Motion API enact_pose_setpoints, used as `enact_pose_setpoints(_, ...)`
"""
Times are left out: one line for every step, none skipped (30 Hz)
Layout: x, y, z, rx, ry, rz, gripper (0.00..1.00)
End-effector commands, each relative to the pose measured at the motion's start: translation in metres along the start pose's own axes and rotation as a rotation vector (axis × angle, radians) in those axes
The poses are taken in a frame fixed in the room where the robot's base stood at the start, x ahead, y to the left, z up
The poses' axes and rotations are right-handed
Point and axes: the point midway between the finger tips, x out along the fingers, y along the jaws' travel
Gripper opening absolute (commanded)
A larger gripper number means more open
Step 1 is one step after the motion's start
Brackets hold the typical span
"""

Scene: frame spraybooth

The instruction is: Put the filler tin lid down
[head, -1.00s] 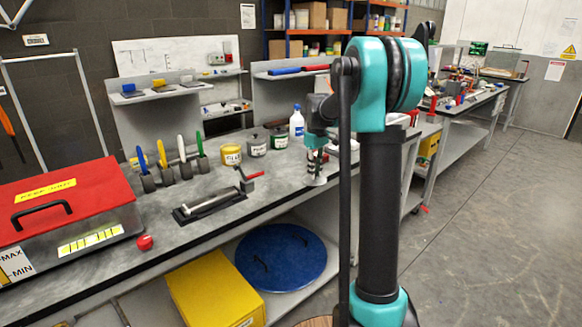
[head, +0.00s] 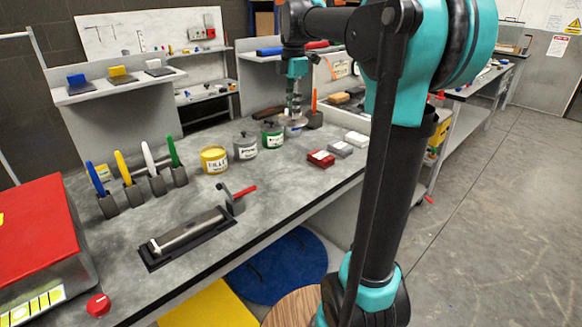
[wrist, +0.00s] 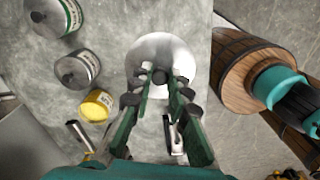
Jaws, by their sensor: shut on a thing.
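The filler tin lid is a round pale grey disc with a dark knob, seen from above in the wrist view (wrist: 150,52). My gripper (wrist: 163,78) is shut on its knob. In the head view my gripper (head: 294,108) points down over the bench, just right of the green-labelled tin (head: 272,134), with the lid (head: 293,122) beneath it. I cannot tell whether the lid touches the bench top. The yellow filler tin (head: 214,160) stands upright to the left and shows no knob on top; it also shows in the wrist view (wrist: 97,105).
A grey tin (head: 245,146) stands between the yellow and green-labelled tins. An orange-handled tool in a dark holder (head: 314,116) is close right of my gripper. A red block (head: 321,158) and pale blocks (head: 341,149) lie nearer the bench edge. Bare bench lies between tins and blocks.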

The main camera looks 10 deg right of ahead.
Motion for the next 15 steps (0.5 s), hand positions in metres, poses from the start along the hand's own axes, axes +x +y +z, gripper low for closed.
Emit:
enact_pose_setpoints(-0.001, -0.002, -0.001, -0.015, 0.000, 0.000, 0.00)
enact_pose_setpoints(0.001, -0.002, -0.001, -0.021, 0.000, 0.000, 0.00)
enact_pose_setpoints(0.004, -0.002, -0.002, -0.026, 0.000, 0.000, 0.00)
enact_pose_setpoints(0.009, -0.002, -0.002, -0.029, 0.000, 0.000, 0.00)
enact_pose_setpoints(0.014, -0.002, -0.002, -0.029, 0.000, 0.000, 0.00)
enact_pose_setpoints(0.022, -0.002, -0.002, -0.029, 0.000, 0.000, 0.00)
enact_pose_setpoints(0.030, -0.003, -0.002, -0.029, 0.000, 0.000, 0.00)
enact_pose_setpoints(0.037, -0.002, -0.002, -0.028, 0.000, 0.000, 0.00)
enact_pose_setpoints(0.047, -0.002, -0.002, -0.028, 0.000, 0.000, 0.00)
enact_pose_setpoints(0.054, -0.002, -0.002, -0.028, 0.000, 0.000, 0.00)
enact_pose_setpoints(0.062, -0.002, -0.002, -0.027, 0.000, 0.000, 0.00)
enact_pose_setpoints(0.072, -0.002, -0.001, -0.027, 0.000, 0.000, 0.00)
enact_pose_setpoints(0.079, -0.002, -0.001, -0.027, 0.000, 0.000, 0.00)
enact_pose_setpoints(0.086, -0.002, -0.002, -0.027, 0.000, 0.000, 0.00)
enact_pose_setpoints(0.096, -0.002, -0.001, -0.027, 0.000, 0.000, 0.00)
